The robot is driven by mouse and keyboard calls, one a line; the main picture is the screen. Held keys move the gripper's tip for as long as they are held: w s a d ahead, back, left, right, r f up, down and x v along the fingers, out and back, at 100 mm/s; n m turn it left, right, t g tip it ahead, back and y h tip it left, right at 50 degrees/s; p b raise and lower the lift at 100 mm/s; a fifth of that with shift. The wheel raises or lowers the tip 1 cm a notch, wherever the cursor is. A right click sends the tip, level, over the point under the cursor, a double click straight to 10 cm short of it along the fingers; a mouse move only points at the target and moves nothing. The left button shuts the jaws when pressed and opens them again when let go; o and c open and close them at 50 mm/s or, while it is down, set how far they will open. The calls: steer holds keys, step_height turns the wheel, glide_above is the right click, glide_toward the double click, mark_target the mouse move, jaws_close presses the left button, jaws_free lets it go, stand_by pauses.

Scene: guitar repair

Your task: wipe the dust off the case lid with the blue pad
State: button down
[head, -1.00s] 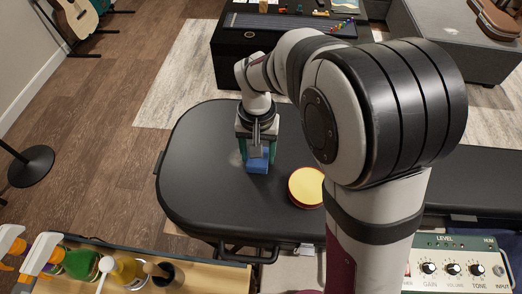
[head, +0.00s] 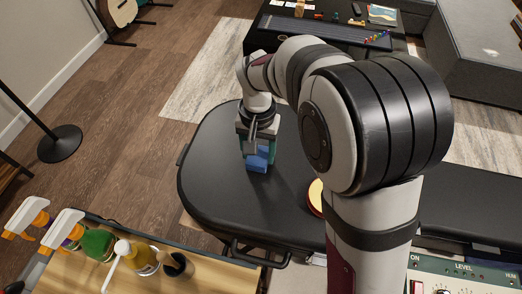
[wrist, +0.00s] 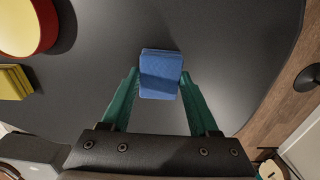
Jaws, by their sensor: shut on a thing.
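The black case lid (head: 215,185) lies flat with its rounded end to the left in the head view; it also fills most of the wrist view (wrist: 225,40). My gripper (head: 258,150) is over this left part of the lid, pointing down. In the wrist view my gripper (wrist: 160,82) has its two green fingers shut on the blue pad (wrist: 160,70), one on each side. The blue pad (head: 258,162) is low against the lid; whether it touches is hard to tell. I cannot make out a clear dust patch on the lid now.
A round red and yellow tin (wrist: 22,22) and a yellow block (wrist: 14,82) lie on the lid; my arm partly hides the tin (head: 315,197) in the head view. A wooden bench (head: 110,272) with spray bottles (head: 98,243) stands at the front left.

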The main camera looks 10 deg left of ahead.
mark_target(283, 167)
steer(key=shift+d+f, duration=0.1)
steer(key=shift+d, duration=2.9)
steer(key=shift+a+f, duration=0.1)
steer(key=shift+a, duration=2.9)
steer(key=shift+s, duration=0.1)
steer(key=shift+d, duration=3.05)
steer(key=shift+a, duration=3.05)
